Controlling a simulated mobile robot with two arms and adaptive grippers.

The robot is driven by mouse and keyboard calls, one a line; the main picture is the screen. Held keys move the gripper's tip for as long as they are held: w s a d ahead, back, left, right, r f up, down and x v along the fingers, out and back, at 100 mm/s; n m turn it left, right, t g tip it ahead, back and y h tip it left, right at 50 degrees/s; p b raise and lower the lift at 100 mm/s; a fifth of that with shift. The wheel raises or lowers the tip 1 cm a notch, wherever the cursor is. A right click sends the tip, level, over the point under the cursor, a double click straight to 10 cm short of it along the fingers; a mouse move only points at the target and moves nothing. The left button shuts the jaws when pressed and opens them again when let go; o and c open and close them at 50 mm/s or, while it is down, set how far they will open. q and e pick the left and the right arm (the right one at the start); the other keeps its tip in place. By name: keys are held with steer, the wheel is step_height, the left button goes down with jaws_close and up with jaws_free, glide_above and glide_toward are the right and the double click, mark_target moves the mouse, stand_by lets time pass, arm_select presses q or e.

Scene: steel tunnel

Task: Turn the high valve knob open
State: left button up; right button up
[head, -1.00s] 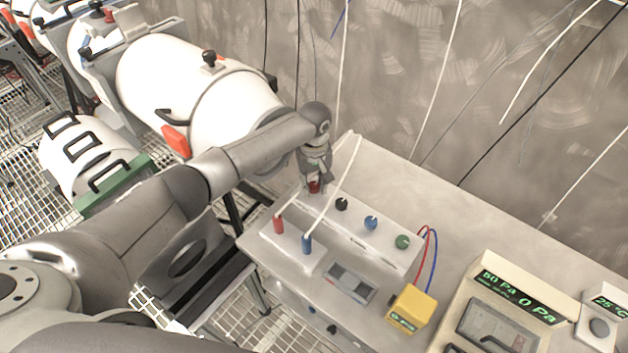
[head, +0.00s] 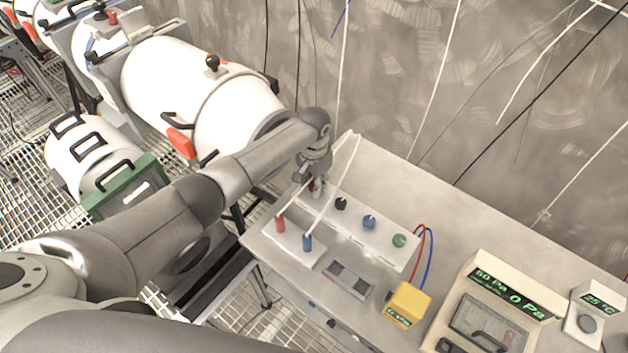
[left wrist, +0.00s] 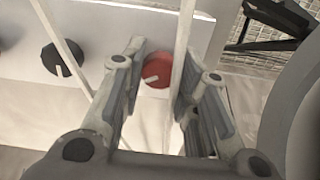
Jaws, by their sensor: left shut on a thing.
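The red valve knob (left wrist: 157,72) with a pale pointer mark is on a white panel box (left wrist: 95,50), at the row's left end in the head view. My left gripper (left wrist: 162,62) is over it, one finger on each side, shut on the red knob. In the head view the gripper (head: 316,187) mostly hides this knob. A black knob (head: 341,203), a blue knob (head: 368,222) and a green knob (head: 399,240) follow to the right. My right gripper is not in view.
White tubes rise from a small block with a red plug (head: 280,224) and a blue plug (head: 307,242), passing close to my left gripper. A yellow box (head: 408,304) and a pressure gauge (head: 490,318) stand further right. The table's back (head: 440,215) is clear.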

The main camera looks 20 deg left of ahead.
mark_target(313, 185)
arm_select(q)
steer(key=m, duration=0.6)
stand_by(0.6)
steer(key=o, duration=1)
step_height(313, 185, up, 12)
stand_by(0.5)
